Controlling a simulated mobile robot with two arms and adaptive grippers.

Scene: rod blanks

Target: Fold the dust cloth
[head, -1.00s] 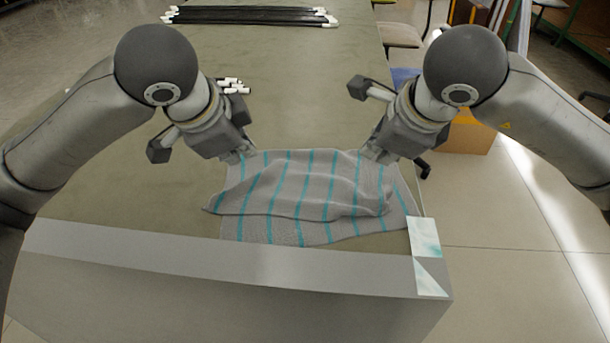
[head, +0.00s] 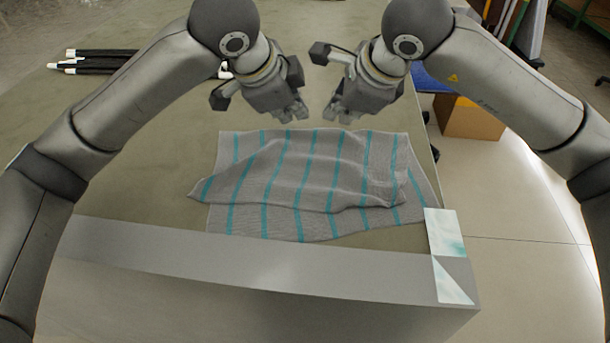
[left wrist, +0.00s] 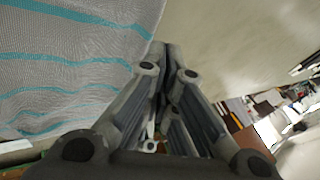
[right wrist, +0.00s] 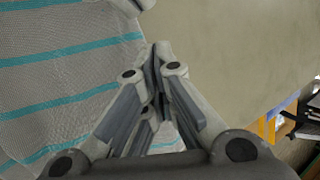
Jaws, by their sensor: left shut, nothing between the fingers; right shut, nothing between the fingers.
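The dust cloth (head: 318,180) is grey with teal stripes and lies on the table in the head view, rumpled, with a flap lying over part of it. Its lower layer shows along the near edge and at the right. The cloth also shows at the left of the left wrist view (left wrist: 65,65) and of the right wrist view (right wrist: 60,70). My left gripper (head: 296,116) is shut and empty just beyond the cloth's far edge. My right gripper (head: 337,112) is shut and empty beside it, a small gap to the right.
A grey box-like ledge (head: 240,260) with a pale patterned corner piece (head: 446,240) runs along the table's near side. Dark rods with white ends (head: 100,62) lie at the far left. A cardboard box (head: 468,118) stands on the floor right of the table.

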